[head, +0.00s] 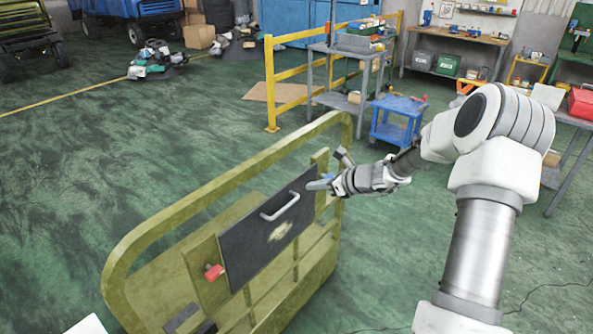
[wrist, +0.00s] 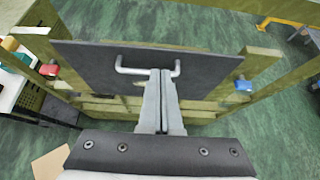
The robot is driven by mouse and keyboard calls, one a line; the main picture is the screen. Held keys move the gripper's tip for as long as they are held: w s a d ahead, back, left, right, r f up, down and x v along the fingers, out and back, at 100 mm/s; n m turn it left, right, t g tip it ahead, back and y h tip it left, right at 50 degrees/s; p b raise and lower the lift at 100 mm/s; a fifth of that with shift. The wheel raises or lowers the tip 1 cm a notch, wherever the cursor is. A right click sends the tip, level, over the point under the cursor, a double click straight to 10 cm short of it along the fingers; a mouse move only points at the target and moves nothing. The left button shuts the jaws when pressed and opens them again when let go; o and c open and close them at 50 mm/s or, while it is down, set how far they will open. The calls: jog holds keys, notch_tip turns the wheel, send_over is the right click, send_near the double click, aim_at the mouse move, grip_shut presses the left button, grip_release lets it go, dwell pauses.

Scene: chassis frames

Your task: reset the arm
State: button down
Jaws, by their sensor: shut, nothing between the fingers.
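My gripper (head: 318,184) is at the end of my arm, near the upper right corner of a dark panel (head: 245,250) in an olive frame. In the wrist view its two grey fingers (wrist: 160,74) lie together with nothing between them. They point towards the panel (wrist: 90,62) and overlap its light grey handle (wrist: 126,70) in the picture. In the head view the handle (head: 281,207) is left of the fingers, with a gap between. My arm reaches in from the right, its elbow raised.
The olive frame's curved rail (head: 190,206) stands close to my gripper. A red piece (head: 213,271) is left of the panel, and a blue piece (wrist: 243,85) is right of it. A blue cart (head: 397,122) and yellow railing (head: 270,85) stand behind. Green floor is open at left.

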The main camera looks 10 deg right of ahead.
jog(key=s+a+r+n+g+h, duration=0.35)
jog(key=s+a+r+n, duration=0.65)
jog(key=s+r+n, duration=0.45)
jog(key=s+d+r+n+h, duration=0.1)
jog(key=s+r+n+h, duration=0.1)
jog(key=s+n, duration=0.5)
jog(key=s+d+r+n+h, duration=0.1)
jog(key=s+n, duration=0.6)
jog(key=s, duration=0.9)
jog(key=shift+d+r+h, duration=0.3)
jog(key=shift+r+h, duration=0.05)
jog(key=shift+r, duration=0.55)
jog(key=shift+a, duration=0.1)
